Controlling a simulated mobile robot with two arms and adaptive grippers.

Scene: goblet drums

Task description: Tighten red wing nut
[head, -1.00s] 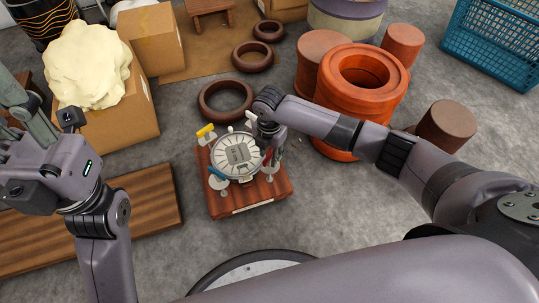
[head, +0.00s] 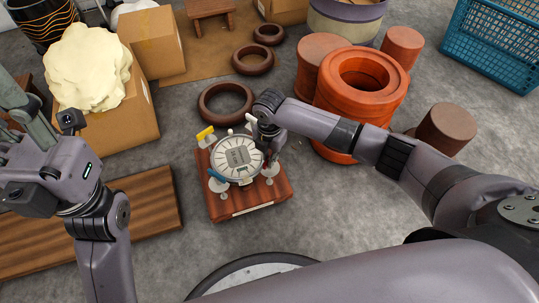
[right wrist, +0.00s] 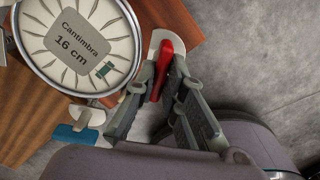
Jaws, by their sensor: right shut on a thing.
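The red wing nut (right wrist: 163,68) stands at the rim side of a round drum head (right wrist: 110,28) labelled "Cantimbra 16 cm". In the right wrist view my right gripper (right wrist: 161,80) is shut on the red wing nut, one finger on each side. In the head view the drum fixture (head: 238,157) sits on a reddish wooden block (head: 250,197), and my right gripper (head: 272,142) reaches its right side from above, largely hiding the nut. My left gripper (head: 12,100) is at the left edge, away from the fixture; its fingers are partly cut off.
A yellow wing nut (head: 205,133) and a blue one (head: 217,181) stand around the drum. An orange ring-shaped drum mould (head: 335,100), brown cylinders (head: 447,128) and a brown ring (head: 226,101) lie behind. A wooden board (head: 140,200) is at left.

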